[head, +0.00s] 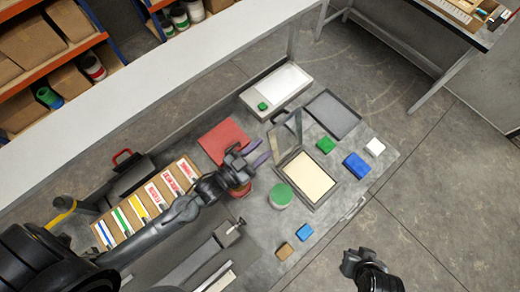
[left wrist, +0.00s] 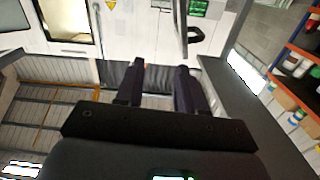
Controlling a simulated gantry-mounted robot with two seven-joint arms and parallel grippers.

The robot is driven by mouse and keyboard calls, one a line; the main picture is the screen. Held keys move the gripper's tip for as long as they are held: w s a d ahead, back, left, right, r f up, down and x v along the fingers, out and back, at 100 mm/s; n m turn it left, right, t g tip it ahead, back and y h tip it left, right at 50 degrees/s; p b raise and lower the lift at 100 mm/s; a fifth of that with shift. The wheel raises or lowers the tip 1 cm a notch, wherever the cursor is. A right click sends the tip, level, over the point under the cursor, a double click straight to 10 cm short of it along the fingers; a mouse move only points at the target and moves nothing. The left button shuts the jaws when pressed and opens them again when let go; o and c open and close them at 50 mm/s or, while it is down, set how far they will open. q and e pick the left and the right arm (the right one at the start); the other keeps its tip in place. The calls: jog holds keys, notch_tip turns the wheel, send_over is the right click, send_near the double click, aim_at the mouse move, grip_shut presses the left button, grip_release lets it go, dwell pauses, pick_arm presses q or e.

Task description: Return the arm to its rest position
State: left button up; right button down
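My left arm reaches in from the left, and its left gripper (head: 262,154) hangs over the bench (head: 327,229), close to a red flat panel (head: 213,136). In the left wrist view the two dark fingers (left wrist: 161,85) stand apart with nothing between them, so it is open and empty. My right gripper (head: 358,264) is at the bottom right, over the floor off the bench's front edge. Its fingertips are too small and dark to read.
A frame with a cream panel (head: 307,178), a green-lidded jar (head: 281,195), a green block (head: 326,145), a blue block (head: 356,165) and a dark tray (head: 332,113) are on the bench. A labelled organizer (head: 148,203) lies under my left arm.

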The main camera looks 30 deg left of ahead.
dwell(0.4)
pick_arm(q)
notch_tip(320, 180, up, 9)
jog(key=s+a+n+g+y+p, duration=0.2)
jog(key=a+n+y+p, duration=0.1)
jog(key=p, duration=0.5)
jog(key=s+a+f+g+y, duration=0.1)
jog(key=s+a+g, duration=0.1)
jog(key=s+g, duration=0.3)
jog(key=s+a+g+y, duration=0.2)
jog(key=s+g, duration=0.3)
jog(key=s, duration=0.2)
jog(key=shift+s+a+f+g+y+p, duration=0.25)
jog(key=shift+s+f+g+y+p, duration=0.05)
jog(key=shift+f+p, duration=0.1)
